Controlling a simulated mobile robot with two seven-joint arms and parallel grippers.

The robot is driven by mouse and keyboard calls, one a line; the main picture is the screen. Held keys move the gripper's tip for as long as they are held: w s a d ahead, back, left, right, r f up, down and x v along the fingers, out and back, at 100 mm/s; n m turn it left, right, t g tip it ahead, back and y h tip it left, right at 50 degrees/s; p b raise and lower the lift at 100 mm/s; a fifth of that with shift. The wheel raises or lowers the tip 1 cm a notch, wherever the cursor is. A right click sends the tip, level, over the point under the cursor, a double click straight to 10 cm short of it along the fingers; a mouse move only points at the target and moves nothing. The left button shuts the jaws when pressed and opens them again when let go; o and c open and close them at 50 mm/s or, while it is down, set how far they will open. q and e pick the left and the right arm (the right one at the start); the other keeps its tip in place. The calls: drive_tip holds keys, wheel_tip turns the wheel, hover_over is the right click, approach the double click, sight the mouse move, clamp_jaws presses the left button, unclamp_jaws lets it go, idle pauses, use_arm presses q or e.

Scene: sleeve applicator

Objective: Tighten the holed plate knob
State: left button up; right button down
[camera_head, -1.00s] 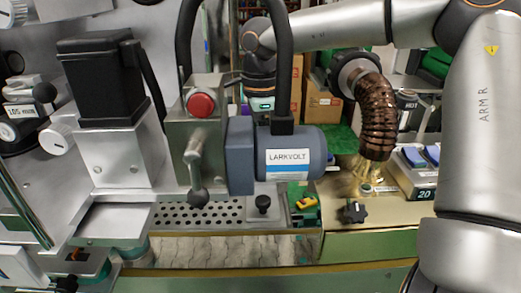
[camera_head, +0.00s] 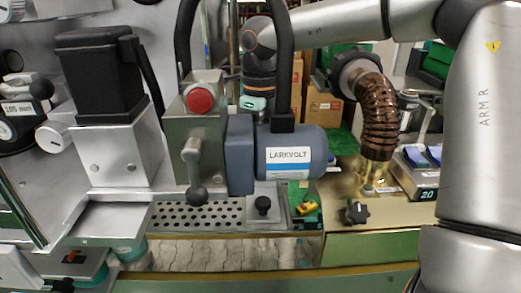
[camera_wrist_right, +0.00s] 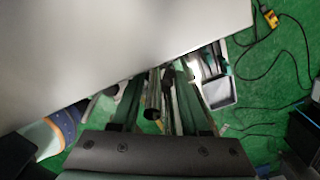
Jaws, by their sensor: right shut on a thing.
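The holed plate (camera_head: 197,215) is a flat metal sheet with rows of round holes, low in the middle of the head view. A black knob (camera_head: 263,205) stands upright on a small square plate at its right end, with no gripper on it in that view. My right arm reaches in from the right and bends down behind the grey-blue motor, which hides its gripper. In the right wrist view my right gripper (camera_wrist_right: 157,100) has two dark green fingers, shut on a dark, rod-like part between them. I cannot tell which part this is. My left gripper is out of view.
The motor (camera_head: 290,155) labelled LARKVOLT overhangs the plate's right end. A metal box with a red button (camera_head: 199,99) and a lever (camera_head: 193,160) stand left of it. A black star knob (camera_head: 355,212) and a coppery hose (camera_head: 378,115) are to the right.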

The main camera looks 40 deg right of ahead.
idle(0.5)
drive_tip(key=shift+c, duration=2)
unclamp_jaws()
wheel_tip(320, 180, up, 13)
drive_tip(key=p, duration=0.2)
drive_tip(key=shift+f, duration=0.2)
